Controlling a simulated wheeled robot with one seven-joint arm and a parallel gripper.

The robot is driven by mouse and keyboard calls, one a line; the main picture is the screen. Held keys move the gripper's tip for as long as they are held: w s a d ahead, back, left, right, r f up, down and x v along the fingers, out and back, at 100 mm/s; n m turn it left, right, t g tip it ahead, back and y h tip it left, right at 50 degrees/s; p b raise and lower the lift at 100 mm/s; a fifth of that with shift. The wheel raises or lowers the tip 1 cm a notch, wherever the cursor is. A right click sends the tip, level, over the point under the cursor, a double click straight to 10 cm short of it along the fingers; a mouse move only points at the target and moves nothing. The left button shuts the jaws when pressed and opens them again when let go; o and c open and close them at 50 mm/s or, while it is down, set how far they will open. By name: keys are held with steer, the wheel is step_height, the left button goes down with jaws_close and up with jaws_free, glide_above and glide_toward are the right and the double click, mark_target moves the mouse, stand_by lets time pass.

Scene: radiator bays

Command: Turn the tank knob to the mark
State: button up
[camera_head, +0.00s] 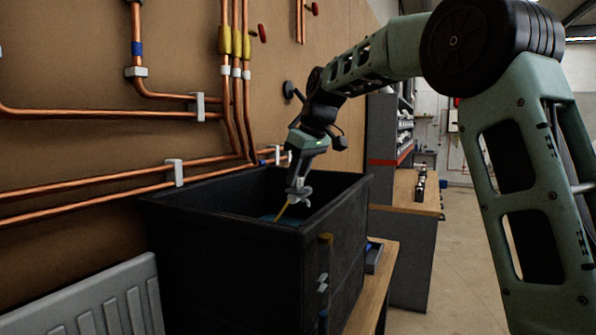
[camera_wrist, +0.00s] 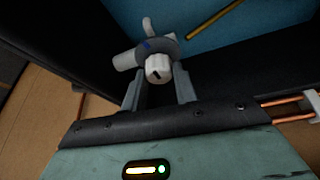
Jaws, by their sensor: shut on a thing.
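The black tank (camera_head: 185,235) stands open-topped below the copper pipes, with blue water (camera_head: 268,218) inside. My gripper (camera_head: 299,190) reaches down over the tank's rim toward a pale grey valve. In the wrist view, my gripper (camera_wrist: 159,80) has its two fingers on either side of the white knob (camera_wrist: 157,68) and is shut on it. The knob has a dark pointer line on its face. A grey disc with a blue mark (camera_wrist: 147,44) sits behind the knob, the mark up and left of it. The pointer is apart from the mark's direction.
A yellow rod (camera_wrist: 214,19) extends over the water beside the valve. Copper pipes (camera_head: 90,190) run along the board at left, and a grey radiator (camera_head: 95,300) stands in front. A wooden bench (camera_head: 405,190) stands at right, with open floor beyond.

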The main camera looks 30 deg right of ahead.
steer(key=shift+n, duration=0.6)
steer(key=shift+n+y, duration=0.3)
steer(key=o, duration=1)
steer(key=shift+c, duration=0.2)
steer(key=v, duration=1.7)
steer(key=shift+w+r, duration=0.2)
steer(key=shift+r, duration=0.05)
steer(key=shift+d, duration=0.1)
